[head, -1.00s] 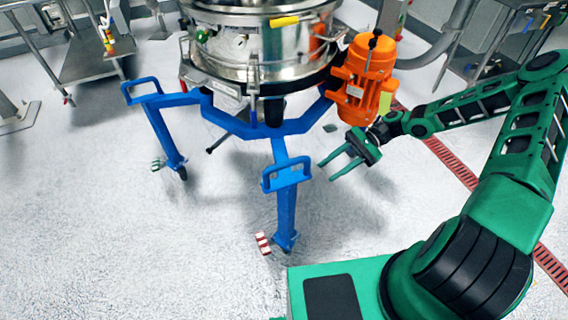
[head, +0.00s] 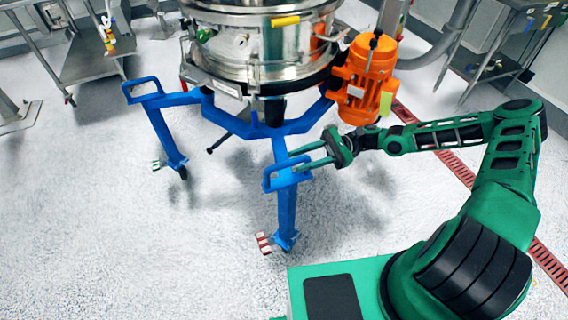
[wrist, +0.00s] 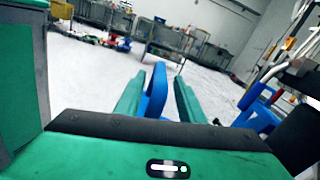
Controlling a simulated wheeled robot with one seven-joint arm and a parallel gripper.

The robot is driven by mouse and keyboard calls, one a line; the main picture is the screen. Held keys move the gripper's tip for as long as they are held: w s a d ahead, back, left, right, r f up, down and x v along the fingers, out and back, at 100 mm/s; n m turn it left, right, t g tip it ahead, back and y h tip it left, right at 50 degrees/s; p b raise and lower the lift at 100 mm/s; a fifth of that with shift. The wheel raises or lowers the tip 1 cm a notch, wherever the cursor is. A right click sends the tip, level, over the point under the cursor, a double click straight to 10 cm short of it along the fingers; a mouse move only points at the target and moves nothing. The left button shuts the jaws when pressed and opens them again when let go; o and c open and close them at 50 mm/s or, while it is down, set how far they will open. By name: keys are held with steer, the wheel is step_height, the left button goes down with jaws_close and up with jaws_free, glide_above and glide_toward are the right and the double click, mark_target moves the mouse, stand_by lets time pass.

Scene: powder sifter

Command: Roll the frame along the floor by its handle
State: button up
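The blue frame (head: 286,215) stands on casters on the floor and carries the steel sifter (head: 262,50). Its near leg has a blue loop handle (head: 268,177), and a second loop handle (head: 143,90) is on the left leg. My gripper (head: 294,161) reaches in from the right at the near handle. In the wrist view, the blue handle (wrist: 155,90) stands between my two green fingers, with the fingers spread to either side. My gripper is open around it; the fingers do not look closed on it.
An orange motor (head: 366,80) hangs on the sifter's right side, above my gripper. A red-and-white caster pedal (head: 264,243) is at the near leg's foot. Steel tables stand at the back left (head: 88,60) and back right. The floor in front and left is clear.

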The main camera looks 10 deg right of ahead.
mark_target(270, 170)
steer(key=shift+x, duration=2.65)
steer(key=shift+c, duration=0.6)
